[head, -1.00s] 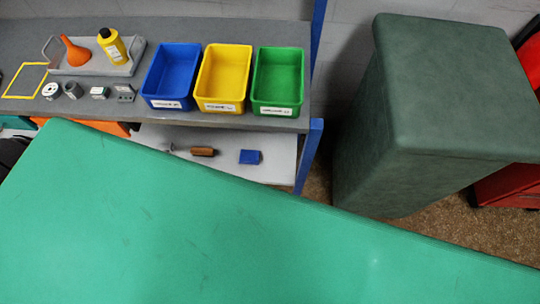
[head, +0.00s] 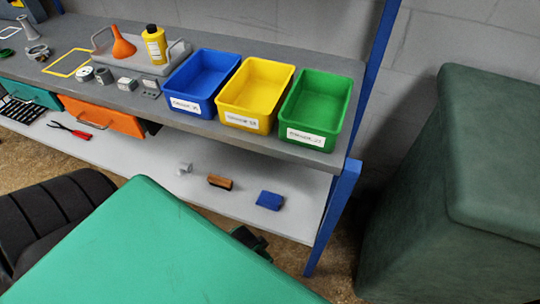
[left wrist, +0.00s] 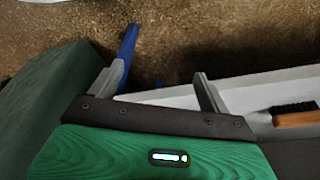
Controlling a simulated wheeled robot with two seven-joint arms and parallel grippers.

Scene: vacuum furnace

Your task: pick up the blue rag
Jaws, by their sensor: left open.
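The blue rag (head: 270,201) is a small folded piece lying on the white lower shelf (head: 292,222), near the shelf's right end, in the head view. My left gripper (left wrist: 160,80) shows in the left wrist view with its two fingers wide apart and nothing seen between them. A tiny blue patch shows beyond the shelf edge between the fingers; I cannot tell whether it is the rag. In the head view, a dark piece by the green surface may be part of my left gripper, apart from the rag. My right gripper is in neither view.
A wooden brush (head: 220,182) lies left of the rag and also shows in the wrist view (left wrist: 295,116). The grey upper bench (head: 225,132) with blue, yellow and green bins overhangs. A blue post (head: 333,215) stands right of the rag. A dark green block (head: 455,200) stands further right.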

